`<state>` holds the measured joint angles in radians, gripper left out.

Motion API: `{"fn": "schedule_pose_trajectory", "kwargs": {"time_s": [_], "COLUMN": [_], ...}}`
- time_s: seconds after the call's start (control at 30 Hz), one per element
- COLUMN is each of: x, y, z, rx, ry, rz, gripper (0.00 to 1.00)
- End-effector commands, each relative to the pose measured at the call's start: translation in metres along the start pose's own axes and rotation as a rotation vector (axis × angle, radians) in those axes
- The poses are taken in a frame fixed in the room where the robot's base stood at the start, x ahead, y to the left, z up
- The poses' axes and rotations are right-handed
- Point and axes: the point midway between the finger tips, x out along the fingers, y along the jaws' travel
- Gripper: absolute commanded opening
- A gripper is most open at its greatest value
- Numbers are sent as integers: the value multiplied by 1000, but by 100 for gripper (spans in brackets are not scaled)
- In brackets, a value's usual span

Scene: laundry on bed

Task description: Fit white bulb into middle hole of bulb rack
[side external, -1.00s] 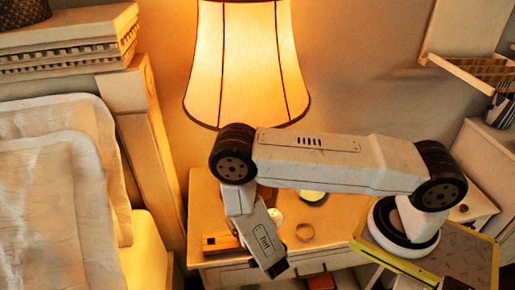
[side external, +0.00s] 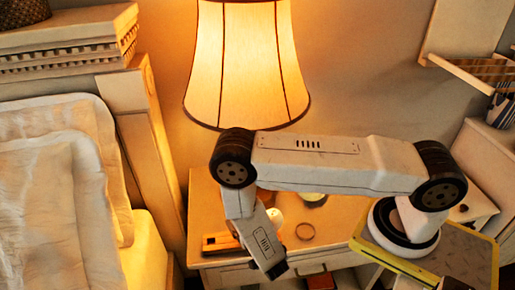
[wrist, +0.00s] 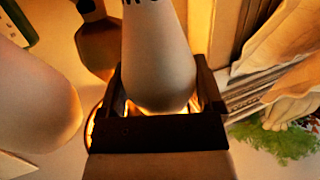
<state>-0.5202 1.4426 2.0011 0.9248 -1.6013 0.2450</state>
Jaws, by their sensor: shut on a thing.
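In the wrist view, my gripper (wrist: 162,92) is shut on a pale, smooth, round-ended thing that appears to be the white bulb (wrist: 158,50). The bulb lies between the two dark jaws, with dark marks at its top edge. In the side view, my gripper (side external: 279,270) hangs tilted down in front of the nightstand; the bulb is not clear there. A small orange-brown block (side external: 221,242) on the nightstand, left of my gripper, may be the bulb rack. Its holes cannot be made out.
The nightstand (side external: 335,222) also bears a white round thing (side external: 275,216) and a tan ring (side external: 305,232). A lit lamp (side external: 245,70) stands behind my arm. The bed (side external: 50,210) is at the left. Its pillow side is clear of my arm.

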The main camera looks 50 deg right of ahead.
Motion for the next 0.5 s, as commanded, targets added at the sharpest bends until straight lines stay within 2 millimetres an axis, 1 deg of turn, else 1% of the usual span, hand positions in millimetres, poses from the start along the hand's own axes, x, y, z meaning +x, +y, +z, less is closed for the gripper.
{"fn": "schedule_pose_trajectory", "kwargs": {"time_s": [0.5], "x": [1], "y": [0], "z": [4], "rx": [1], "ry": [1], "rz": [0], "gripper": [18]}}
